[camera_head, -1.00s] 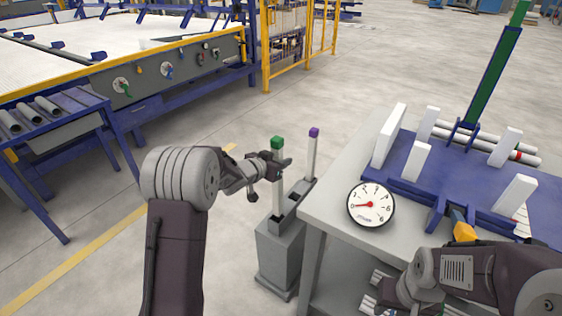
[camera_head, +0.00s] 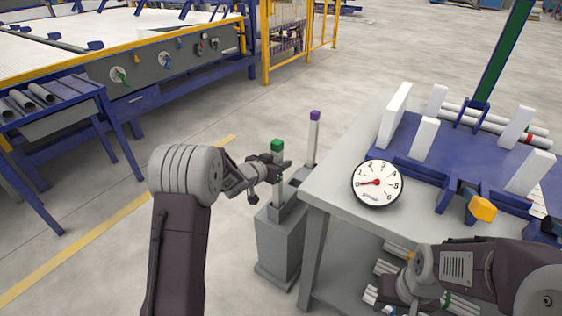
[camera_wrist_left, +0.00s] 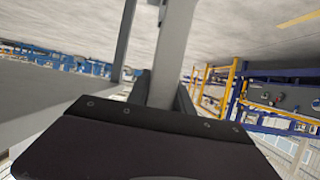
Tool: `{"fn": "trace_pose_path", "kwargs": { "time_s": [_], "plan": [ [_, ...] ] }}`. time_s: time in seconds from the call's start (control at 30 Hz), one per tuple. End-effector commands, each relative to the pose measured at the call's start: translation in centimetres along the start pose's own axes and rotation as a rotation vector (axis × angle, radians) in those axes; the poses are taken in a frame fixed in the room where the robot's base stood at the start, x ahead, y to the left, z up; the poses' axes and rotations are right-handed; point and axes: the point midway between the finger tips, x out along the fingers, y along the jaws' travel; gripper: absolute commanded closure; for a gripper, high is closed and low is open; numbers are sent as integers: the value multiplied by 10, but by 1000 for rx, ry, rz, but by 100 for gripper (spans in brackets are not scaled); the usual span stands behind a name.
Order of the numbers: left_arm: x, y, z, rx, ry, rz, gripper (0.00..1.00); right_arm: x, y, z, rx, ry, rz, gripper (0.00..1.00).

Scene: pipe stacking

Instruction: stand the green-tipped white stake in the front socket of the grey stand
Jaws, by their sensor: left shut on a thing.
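The white stake (camera_head: 277,158) with a green tip (camera_head: 277,145) is upright over the front of the grey stand (camera_head: 280,240). My left gripper (camera_head: 275,174) is shut on it below the tip. The stake's lower end meets the front socket (camera_head: 276,209) in the picture; how deep it sits there I cannot tell. In the left wrist view the stake (camera_wrist_left: 172,55) runs up from between the fingers. A purple-tipped white stake (camera_head: 313,140) stands upright in the rear of the stand. My right gripper (camera_head: 404,288) is low at the right, its fingers unclear.
A grey table (camera_head: 335,205) stands close to the right of the stand. It bears a round dial (camera_head: 377,184) and a blue fixture (camera_head: 450,165) with white blocks. More pipes lie on its lower shelf. The floor (camera_head: 110,250) left of the stand is clear.

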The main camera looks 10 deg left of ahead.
Motion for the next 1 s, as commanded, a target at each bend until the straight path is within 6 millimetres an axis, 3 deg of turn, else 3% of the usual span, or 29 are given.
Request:
{"fn": "trace_pose_path", "kwargs": {
  "time_s": [0.3, 0.33, 0.4, 0.77, 1.0],
  "plan": [
    [1, 0, 2, 1, 2, 0, 100, 2, 0, 0, 0, 0, 0, 64],
    [1, 0, 2, 1, 2, 0, 65, 2, 0, 0, 0, 0, 0, 64],
    [1, 0, 2, 1, 2, 0, 47, 2, 0, 0, 0, 0, 0, 64],
    [-5, -1, 1, 0, -1, -1, 47, -1, 0, 0, 0, 0, 0, 64],
    [-57, -1, -2, -1, 0, -3, 47, -22, 0, -2, 0, 0, 0, 64]
  ]
}}
